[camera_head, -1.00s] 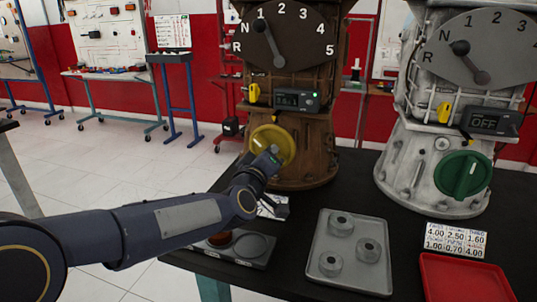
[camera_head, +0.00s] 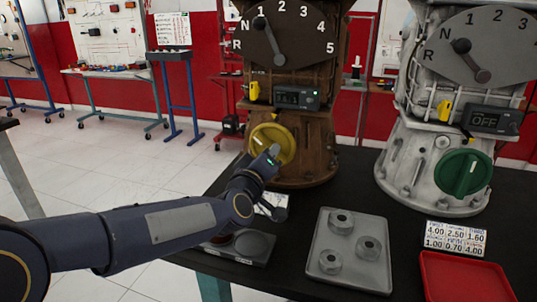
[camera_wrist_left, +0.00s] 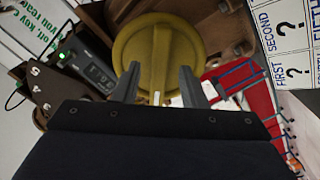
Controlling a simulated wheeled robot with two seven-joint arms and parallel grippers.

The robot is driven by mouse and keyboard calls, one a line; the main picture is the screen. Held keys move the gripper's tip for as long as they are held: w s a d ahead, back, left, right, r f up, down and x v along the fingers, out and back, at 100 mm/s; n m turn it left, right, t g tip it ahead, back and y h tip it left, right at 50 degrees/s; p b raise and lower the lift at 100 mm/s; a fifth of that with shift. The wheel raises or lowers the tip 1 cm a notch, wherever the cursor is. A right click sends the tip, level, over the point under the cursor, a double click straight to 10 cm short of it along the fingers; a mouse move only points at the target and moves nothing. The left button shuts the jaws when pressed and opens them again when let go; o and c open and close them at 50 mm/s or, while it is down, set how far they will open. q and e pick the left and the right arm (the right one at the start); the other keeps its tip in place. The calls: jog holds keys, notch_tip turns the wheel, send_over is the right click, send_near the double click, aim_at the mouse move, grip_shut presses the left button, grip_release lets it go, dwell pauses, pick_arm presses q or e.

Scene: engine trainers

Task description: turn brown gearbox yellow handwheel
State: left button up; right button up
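The brown gearbox (camera_head: 306,148) stands on the black table, with a round yellow handwheel (camera_head: 270,141) low on its front. The handwheel also fills the upper middle of the left wrist view (camera_wrist_left: 158,45), its raised bar pointing down toward the gripper. My left gripper (camera_head: 271,158) is at the handwheel's lower right in the head view. In the left wrist view its two fingers (camera_wrist_left: 158,86) are apart, one on each side of the bar, with gaps visible. I cannot tell whether the tips touch the wheel face. My right gripper is not in view.
A white gearbox (camera_head: 408,145) with a green handwheel (camera_head: 463,174) stands to the right. A grey tray (camera_head: 347,275) with round parts, a red tray (camera_head: 462,285) and a number card (camera_head: 456,238) lie in front. A dark holder (camera_head: 240,247) is below my left arm.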

pick_arm(q)
jog(key=v, duration=0.6)
jog(key=shift+s, duration=0.1)
jog(key=s+a+f+m+g, duration=0.1)
jog(key=s+a+f, duration=0.1)
jog(key=s+a, duration=0.2)
jog(key=s+a+f+m+g, duration=0.1)
jog(key=s+a+f+g, duration=0.1)
jog(key=s+a, duration=0.1)
jog(key=s+a+f+m+g, duration=0.1)
jog(key=s+a+f+g, duration=0.1)
jog(key=s+a, duration=0.2)
jog(key=shift+s+a, duration=0.35)
jog(key=shift+a, duration=0.1)
jog(key=s+a+f+m+g+y, duration=0.1)
jog(key=s+a+f+g, duration=0.2)
jog(key=s+f, duration=0.45)
jog(key=s+a+f+g+y, duration=0.1)
jog(key=s+a+f+g, duration=0.25)
jog(key=s, duration=0.75)
notch_tip(320, 180, up, 25)
jog(key=p, duration=2.6)
jog(key=shift+s, duration=0.4)
